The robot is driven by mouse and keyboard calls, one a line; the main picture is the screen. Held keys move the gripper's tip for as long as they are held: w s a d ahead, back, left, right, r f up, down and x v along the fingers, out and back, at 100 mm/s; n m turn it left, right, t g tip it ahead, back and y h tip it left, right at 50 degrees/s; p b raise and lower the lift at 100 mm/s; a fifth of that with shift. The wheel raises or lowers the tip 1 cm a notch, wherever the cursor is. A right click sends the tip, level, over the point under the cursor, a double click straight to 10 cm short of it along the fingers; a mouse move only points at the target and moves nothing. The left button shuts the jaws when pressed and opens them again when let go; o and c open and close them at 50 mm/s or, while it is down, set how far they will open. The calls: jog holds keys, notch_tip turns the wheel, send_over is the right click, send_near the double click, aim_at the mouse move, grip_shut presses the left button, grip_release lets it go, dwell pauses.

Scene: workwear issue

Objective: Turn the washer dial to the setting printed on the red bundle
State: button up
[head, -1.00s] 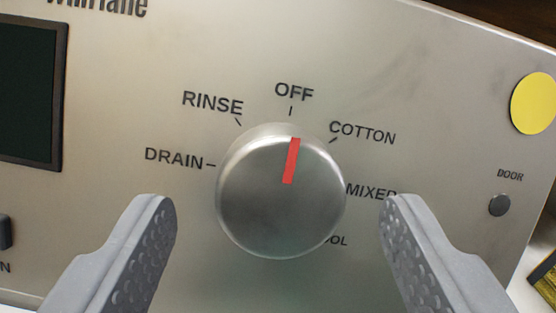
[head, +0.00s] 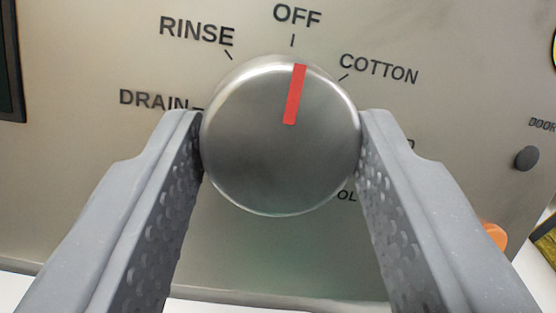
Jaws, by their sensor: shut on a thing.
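The washer dial (head: 265,155) is a round brushed-metal knob with a red pointer mark. The mark points up, close to the OFF label. RINSE and DRAIN are printed to its left and COTTON to its upper right. Labels at the right and lower right are mostly hidden behind my finger. My gripper (head: 281,140) is shut on the dial, one grey finger at its left side and one at its right. The red bundle is not in view.
The metal washer panel (head: 100,210) fills the view. A dark display (head: 10,70) is at the left edge and a small DOOR button (head: 526,159) at the right. An orange thing (head: 495,236) shows partly behind my right finger.

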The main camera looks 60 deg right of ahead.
jog(key=shift+r+m, duration=0.1)
jog(key=shift+m, duration=0.2)
jog(key=m+g, duration=0.1)
jog(key=m, duration=0.1)
jog(key=m+g+h, duration=0.1)
jog(key=m, duration=0.2)
jog(key=shift+w+r, duration=0.1)
jog(key=shift+w, duration=0.1)
jog(key=shift+m+g, duration=0.7)
jog(key=shift+m, duration=1.8)
jog(key=o, duration=1)
jog(key=shift+d, duration=0.1)
jog(key=shift+a, duration=0.2)
